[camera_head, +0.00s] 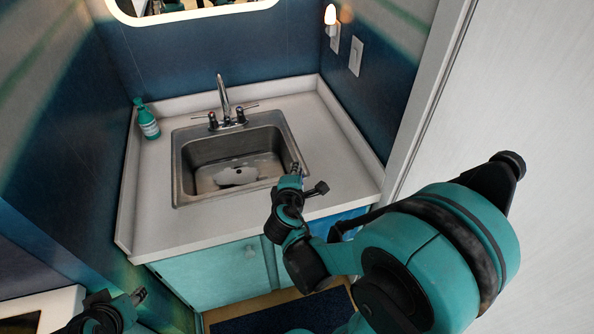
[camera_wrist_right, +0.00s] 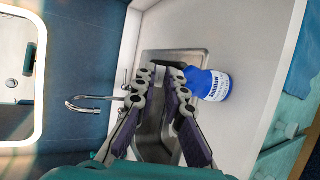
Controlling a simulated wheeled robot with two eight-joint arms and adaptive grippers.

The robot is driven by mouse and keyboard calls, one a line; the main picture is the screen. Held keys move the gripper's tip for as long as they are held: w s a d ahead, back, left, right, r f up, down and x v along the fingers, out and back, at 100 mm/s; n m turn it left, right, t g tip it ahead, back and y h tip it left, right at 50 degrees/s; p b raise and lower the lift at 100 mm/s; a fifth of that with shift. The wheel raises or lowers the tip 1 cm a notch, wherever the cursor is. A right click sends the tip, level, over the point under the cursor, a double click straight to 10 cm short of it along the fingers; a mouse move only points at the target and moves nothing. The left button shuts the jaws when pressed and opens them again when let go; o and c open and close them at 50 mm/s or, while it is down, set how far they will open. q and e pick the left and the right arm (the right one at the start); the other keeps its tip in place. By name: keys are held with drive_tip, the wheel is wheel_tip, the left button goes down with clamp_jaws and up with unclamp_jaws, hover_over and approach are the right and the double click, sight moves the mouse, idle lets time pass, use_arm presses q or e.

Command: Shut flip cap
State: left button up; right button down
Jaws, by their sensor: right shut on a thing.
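A blue bottle (camera_wrist_right: 212,84) with a white label shows in the right wrist view, just beyond my right fingertips. Its top is at the tips, and the exact contact and the cap's state are hard to make out. My right gripper (camera_wrist_right: 165,76) is shut on the top of this bottle. In the head view, my right gripper (camera_head: 295,170) is at the front right corner of the sink and mostly hides the blue bottle. My left gripper (camera_head: 138,297) is at the lower left, away from the counter top, with its opening unclear.
A steel sink (camera_head: 187,180) with a faucet (camera_head: 224,100) is set in the white counter (camera_head: 150,215). A teal bottle (camera_head: 148,122) stands at the counter's back left. Walls close in at left, back and right. The counter's front left is clear.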

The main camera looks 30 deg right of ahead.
drive_tip(key=c, duration=1.7)
unclamp_jaws()
drive_tip(key=shift+c, duration=0.2)
drive_tip(key=v, duration=1.2)
drive_tip(key=shift+o, duration=0.9)
drive_tip(key=shift+d+r, duration=0.1)
drive_tip(key=w+d+r+m+g+y+p, duration=0.4)
drive_tip(key=w+d+m+g+y+p, duration=0.35)
drive_tip(key=m+p, duration=0.65)
drive_tip(key=shift+m+t, duration=0.45)
drive_tip(key=shift+m, duration=0.05)
drive_tip(key=b+x, duration=0.2)
drive_tip(key=x, duration=0.2)
drive_tip(key=b+x, duration=0.2)
drive_tip(key=x, duration=0.2)
drive_tip(key=shift+w+a, duration=0.1)
drive_tip(key=shift+a, duration=0.15)
